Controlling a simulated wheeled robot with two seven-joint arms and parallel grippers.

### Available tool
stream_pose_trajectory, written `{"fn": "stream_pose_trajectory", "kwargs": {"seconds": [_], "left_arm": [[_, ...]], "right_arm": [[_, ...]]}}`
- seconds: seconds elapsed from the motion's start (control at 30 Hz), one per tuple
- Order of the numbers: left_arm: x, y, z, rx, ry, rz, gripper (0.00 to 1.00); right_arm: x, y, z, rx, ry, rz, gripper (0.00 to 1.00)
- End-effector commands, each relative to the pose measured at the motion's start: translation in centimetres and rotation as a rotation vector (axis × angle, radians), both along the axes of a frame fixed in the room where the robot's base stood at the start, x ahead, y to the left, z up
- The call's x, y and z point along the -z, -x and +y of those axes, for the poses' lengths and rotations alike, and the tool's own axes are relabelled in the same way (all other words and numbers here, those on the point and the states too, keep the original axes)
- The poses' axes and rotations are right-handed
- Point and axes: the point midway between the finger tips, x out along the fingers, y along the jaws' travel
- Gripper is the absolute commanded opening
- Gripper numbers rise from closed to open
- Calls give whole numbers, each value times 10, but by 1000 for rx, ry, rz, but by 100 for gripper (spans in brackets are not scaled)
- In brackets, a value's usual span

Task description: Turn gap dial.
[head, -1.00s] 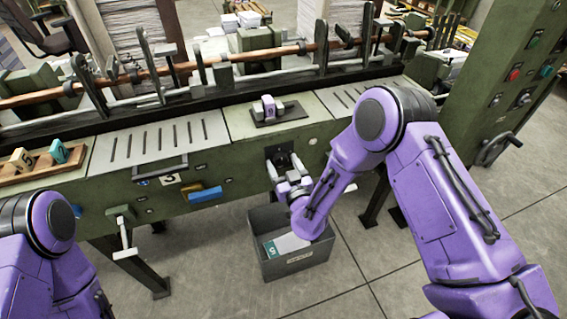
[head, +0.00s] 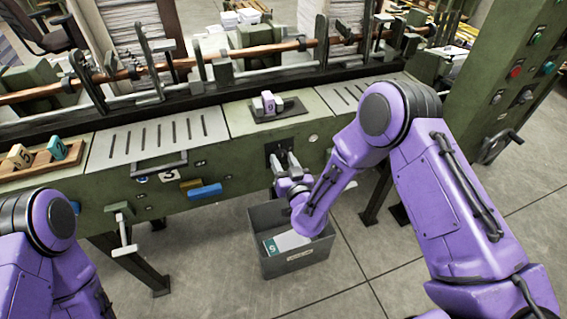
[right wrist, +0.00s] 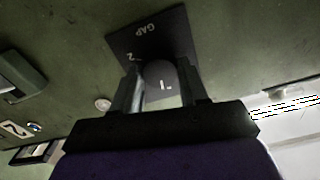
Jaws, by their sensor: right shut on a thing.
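The gap dial is a dark round knob (right wrist: 163,82) with a white mark, on a black plate lettered GAP (right wrist: 150,36). In the head view the black plate (head: 279,146) sits on the green machine front, below the top panel with a number block. My right gripper (head: 284,160) reaches up to this plate from below. In the right wrist view its two fingers (right wrist: 160,88) stand on either side of the knob and are shut on it. The knob is hidden behind the fingers in the head view. My left gripper is outside the views; only part of the left arm shows.
A grey bin (head: 290,262) with a green-and-white item stands on the floor below my right gripper. A blue handle (head: 205,191) and a grey lever (head: 123,232) stick out of the machine front at left. A wooden tray (head: 40,165) holds number blocks.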

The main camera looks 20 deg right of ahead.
Motion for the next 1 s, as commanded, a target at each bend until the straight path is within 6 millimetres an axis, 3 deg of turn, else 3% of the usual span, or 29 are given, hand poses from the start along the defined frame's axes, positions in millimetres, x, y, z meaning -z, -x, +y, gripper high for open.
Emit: {"fn": "stream_pose_trajectory", "kwargs": {"seconds": [1.0], "left_arm": [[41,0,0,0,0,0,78]], "right_arm": [[2,0,0,0,-890,30,13]]}}
